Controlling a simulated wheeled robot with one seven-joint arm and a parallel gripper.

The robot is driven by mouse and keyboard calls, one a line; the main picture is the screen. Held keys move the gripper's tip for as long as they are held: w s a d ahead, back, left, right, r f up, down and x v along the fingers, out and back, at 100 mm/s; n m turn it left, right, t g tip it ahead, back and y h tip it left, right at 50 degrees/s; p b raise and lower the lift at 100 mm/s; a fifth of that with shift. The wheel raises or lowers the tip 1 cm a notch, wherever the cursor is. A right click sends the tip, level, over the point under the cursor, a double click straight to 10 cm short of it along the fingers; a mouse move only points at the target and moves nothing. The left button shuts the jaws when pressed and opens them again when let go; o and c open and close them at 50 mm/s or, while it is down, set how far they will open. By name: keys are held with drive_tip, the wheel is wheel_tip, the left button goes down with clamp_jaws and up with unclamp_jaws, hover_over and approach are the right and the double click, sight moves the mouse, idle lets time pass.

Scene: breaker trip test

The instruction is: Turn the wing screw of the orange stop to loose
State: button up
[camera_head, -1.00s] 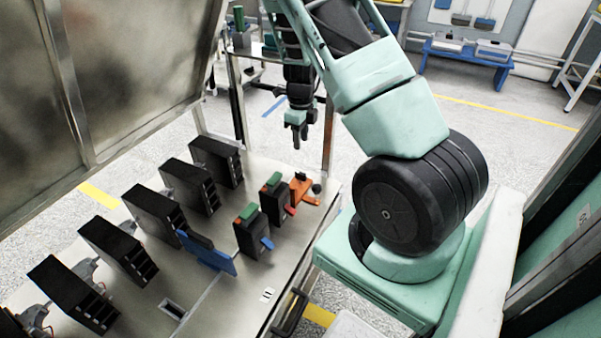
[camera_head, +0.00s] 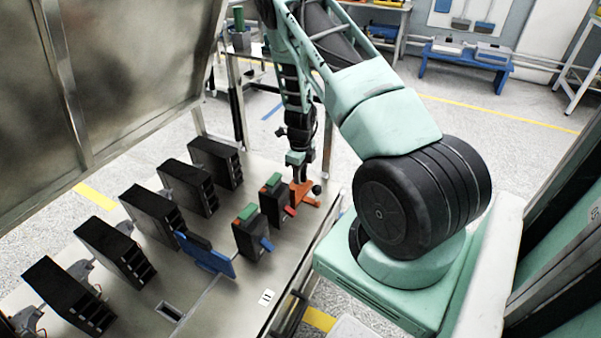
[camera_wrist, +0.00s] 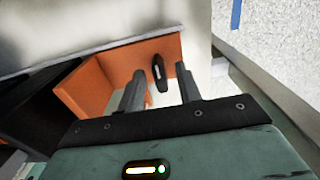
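The orange stop (camera_head: 304,194) stands at the far right end of the metal bench, beside the breaker with the green top. In the wrist view the orange stop (camera_wrist: 103,72) shows as an angled bracket. A dark elongated part, which looks like the wing screw (camera_wrist: 160,73), stands out in front of it. My gripper (camera_head: 301,178) is directly above the stop, pointing down. In the wrist view my gripper (camera_wrist: 158,88) has its two fingers apart, with the wing screw in the gap between them. I cannot tell whether either finger touches it.
Two breakers with green tops, the near one (camera_head: 250,237) and the far one (camera_head: 274,203), stand left of the stop. A blue part (camera_head: 207,253) and several black slotted blocks (camera_head: 153,215) lie further left. The metal bench (camera_head: 225,300) is clear in front.

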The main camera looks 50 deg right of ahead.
clamp_jaws()
